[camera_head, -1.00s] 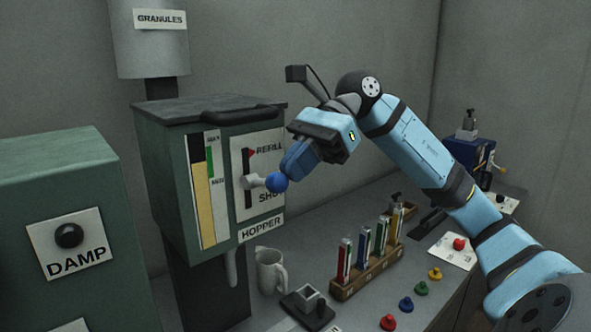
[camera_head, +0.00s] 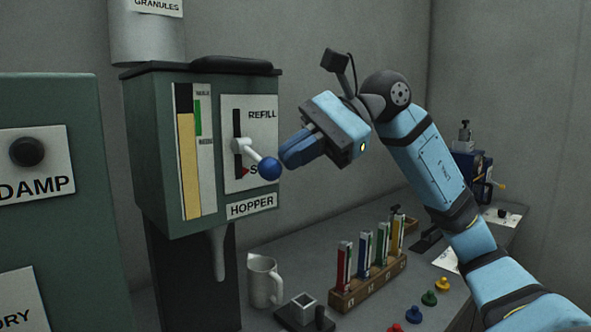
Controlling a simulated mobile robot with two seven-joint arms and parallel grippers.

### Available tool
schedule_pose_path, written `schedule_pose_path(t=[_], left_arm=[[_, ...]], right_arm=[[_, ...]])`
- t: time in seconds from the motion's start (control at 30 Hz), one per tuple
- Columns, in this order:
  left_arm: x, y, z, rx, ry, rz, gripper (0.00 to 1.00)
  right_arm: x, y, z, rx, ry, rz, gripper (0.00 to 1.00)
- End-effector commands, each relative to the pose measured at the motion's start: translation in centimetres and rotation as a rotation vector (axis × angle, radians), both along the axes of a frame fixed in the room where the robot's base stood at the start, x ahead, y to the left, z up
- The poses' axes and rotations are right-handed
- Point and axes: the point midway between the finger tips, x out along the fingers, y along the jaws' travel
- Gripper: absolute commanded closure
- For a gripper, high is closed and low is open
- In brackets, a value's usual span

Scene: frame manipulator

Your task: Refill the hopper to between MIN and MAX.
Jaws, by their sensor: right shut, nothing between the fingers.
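The green hopper (camera_head: 146,175) stands left of centre. Its gauge (camera_head: 187,160) shows a yellow fill whose top lies beside the green band, between the upper MAX mark and the lower MIN mark. The lever (camera_head: 245,150) on the REFILL/SHUT plate (camera_head: 262,133) slants down to the right, ending in a blue knob (camera_head: 271,168). A red pointer sits low on the plate by SHUT, which the knob partly hides. My right gripper (camera_head: 287,155) is shut and empty, just right of the knob. I cannot tell if they touch. My left gripper is not in view.
A GRANULES cylinder (camera_head: 147,38) stands above the hopper. A green cabinet (camera_head: 65,110) with a DAMP button is at the left. The bench holds a white jug (camera_head: 264,281), a wooden rack (camera_head: 368,284) of coloured tubes and coloured knobs (camera_head: 429,298).

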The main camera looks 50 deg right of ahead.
Motion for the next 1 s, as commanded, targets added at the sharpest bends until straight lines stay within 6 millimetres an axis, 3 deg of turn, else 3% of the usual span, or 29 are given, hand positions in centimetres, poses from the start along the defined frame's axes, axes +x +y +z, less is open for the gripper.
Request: schedule_pose_path(t=[0.17,0.73,1.0], left_arm=[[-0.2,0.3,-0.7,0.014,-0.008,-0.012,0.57],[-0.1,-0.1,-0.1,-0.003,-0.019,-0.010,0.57],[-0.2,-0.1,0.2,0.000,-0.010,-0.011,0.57]], right_arm=[[0.0,0.0,-0.6,-0.006,-0.048,-0.001,1.00],[0.1,0.0,-0.5,-0.007,-0.066,0.000,1.00],[0.1,0.0,0.5,-0.008,-0.065,-0.001,1.00]])
